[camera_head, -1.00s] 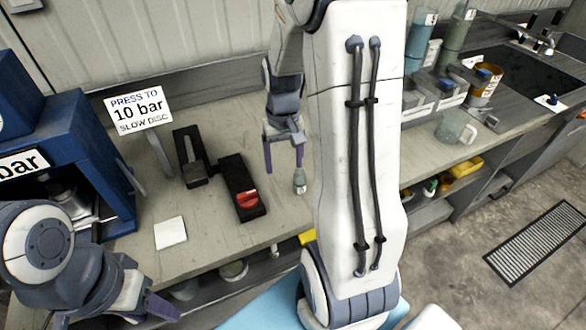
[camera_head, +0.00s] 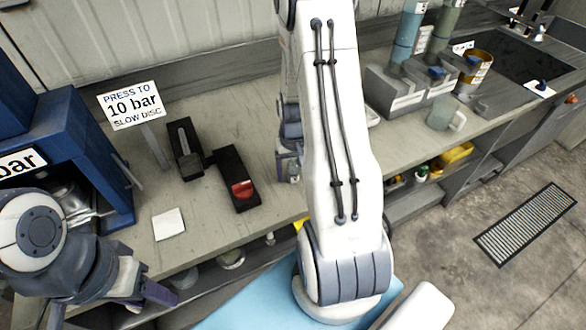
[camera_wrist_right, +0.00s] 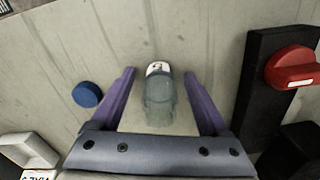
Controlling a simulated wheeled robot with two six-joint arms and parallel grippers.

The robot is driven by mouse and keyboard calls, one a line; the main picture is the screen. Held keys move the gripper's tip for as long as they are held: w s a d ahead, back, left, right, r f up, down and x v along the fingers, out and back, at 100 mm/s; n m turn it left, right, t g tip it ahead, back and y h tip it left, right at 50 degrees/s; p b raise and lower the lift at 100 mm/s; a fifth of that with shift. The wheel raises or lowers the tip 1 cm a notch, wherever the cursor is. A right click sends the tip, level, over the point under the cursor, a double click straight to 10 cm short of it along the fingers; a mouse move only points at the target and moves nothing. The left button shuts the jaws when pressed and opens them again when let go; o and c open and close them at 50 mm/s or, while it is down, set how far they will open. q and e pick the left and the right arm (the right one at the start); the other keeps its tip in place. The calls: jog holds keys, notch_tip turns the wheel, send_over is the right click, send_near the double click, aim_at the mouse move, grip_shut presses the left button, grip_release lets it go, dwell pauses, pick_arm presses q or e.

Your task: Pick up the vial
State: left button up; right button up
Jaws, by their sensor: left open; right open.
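The vial (camera_wrist_right: 159,100) is a small clear greyish bottle with a white marked end. In the right wrist view it lies between the two spread purple fingers of my right gripper (camera_wrist_right: 160,74), with a gap on each side. In the head view the vial (camera_head: 294,179) shows only as a small piece near the bench's front edge, beside my right gripper (camera_head: 287,166), which is largely hidden by my white right arm. My left gripper (camera_head: 108,300) is open and empty at the lower left, in front of the bench.
A blue round cap (camera_wrist_right: 87,94) lies left of the vial in the wrist view. A black device with a red knob (camera_head: 242,189) stands nearby. A white square (camera_head: 168,223), a "10 bar" sign (camera_head: 132,105) and a blue press (camera_head: 85,140) are further left.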

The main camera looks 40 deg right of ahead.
aim_at(293, 160)
jog(key=shift+f, duration=0.3)
grip_shut()
jog(key=shift+r, duration=0.1)
jog(key=shift+r, duration=0.55)
notch_tip(293, 160, up, 3)
jog(key=shift+w+d+f+b, duration=0.1)
jog(key=shift+b, duration=0.45)
jog(key=s+d+r+b, duration=0.1)
jog(key=s+d+r, duration=0.6)
jog(key=s+d, duration=0.1)
jog(key=shift+s+b, duration=0.2)
jog(key=shift+b, duration=0.2)
